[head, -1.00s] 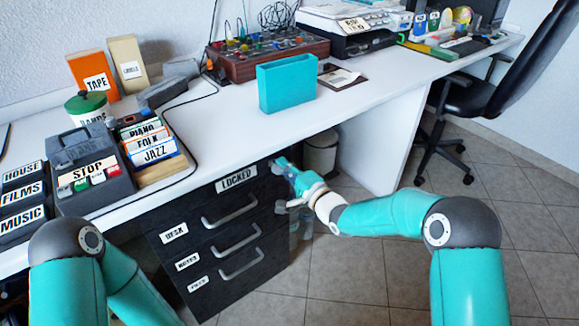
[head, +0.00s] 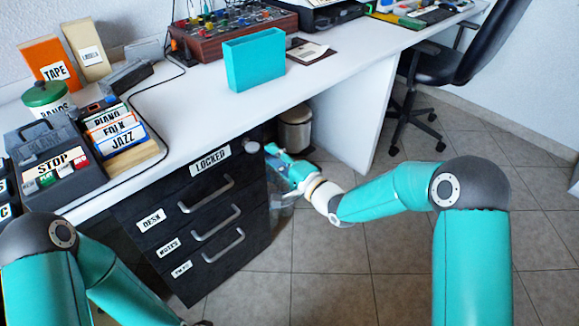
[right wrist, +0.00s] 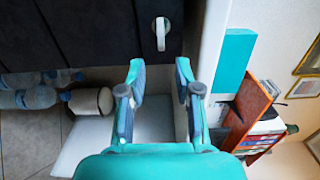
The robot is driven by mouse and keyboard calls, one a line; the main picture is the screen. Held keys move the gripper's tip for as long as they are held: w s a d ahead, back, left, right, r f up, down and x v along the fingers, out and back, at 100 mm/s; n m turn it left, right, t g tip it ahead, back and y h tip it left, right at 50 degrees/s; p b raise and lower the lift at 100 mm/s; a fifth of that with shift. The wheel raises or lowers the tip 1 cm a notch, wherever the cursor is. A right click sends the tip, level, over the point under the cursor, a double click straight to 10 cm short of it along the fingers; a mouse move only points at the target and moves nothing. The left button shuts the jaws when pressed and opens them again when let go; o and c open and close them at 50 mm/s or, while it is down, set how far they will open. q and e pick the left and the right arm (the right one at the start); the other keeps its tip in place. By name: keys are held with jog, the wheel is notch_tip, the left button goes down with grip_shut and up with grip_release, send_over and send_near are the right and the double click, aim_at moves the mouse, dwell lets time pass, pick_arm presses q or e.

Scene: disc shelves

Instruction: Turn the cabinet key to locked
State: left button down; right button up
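The dark cabinet (head: 247,205) has a LOCKED label (head: 211,160) at its top, above the handles. A small pale key (head: 252,147) sticks out at its upper right. In the right wrist view the key (right wrist: 161,33) is long up and down in the picture, on the dark front. My right gripper (head: 269,152) is just right of the key in the head view, apart from it. In the right wrist view its two fingers (right wrist: 160,72) are spread with nothing between them, and the key lies beyond the tips.
The white desk top (head: 215,115) overhangs the cabinet, and its edge (right wrist: 212,45) runs close beside the right fingers. A turquoise box (head: 254,60) stands on top.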

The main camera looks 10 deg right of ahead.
jog(key=v, duration=0.5)
jog(key=shift+s+d, duration=0.3)
jog(key=s+d+f+g+h, duration=0.1)
jog(key=s+f+g+h, duration=0.15)
jog(key=f, duration=0.45)
jog(key=s+d+f+m+g+h, duration=0.1)
jog(key=s+d+f, duration=0.1)
jog(key=s+f, duration=0.35)
jog(key=s+d+f+g+h, duration=0.1)
jog(key=s+f+g+h, duration=0.1)
jog(key=f, duration=0.6)
jog(key=s+f+n+g+h, duration=0.1)
jog(key=s+f+n+g, duration=0.35)
jog(key=s, duration=0.55)
jog(key=s+f+n+g, duration=0.4)
jog(key=s+f+n, duration=0.15)
jog(key=s, duration=0.55)
notch_tip(320, 180, up, 31)
jog(key=p, duration=3)
jog(key=shift+w+d+f, duration=0.25)
jog(key=shift+w+d, duration=0.1)
jog(key=shift+d, duration=0.15)
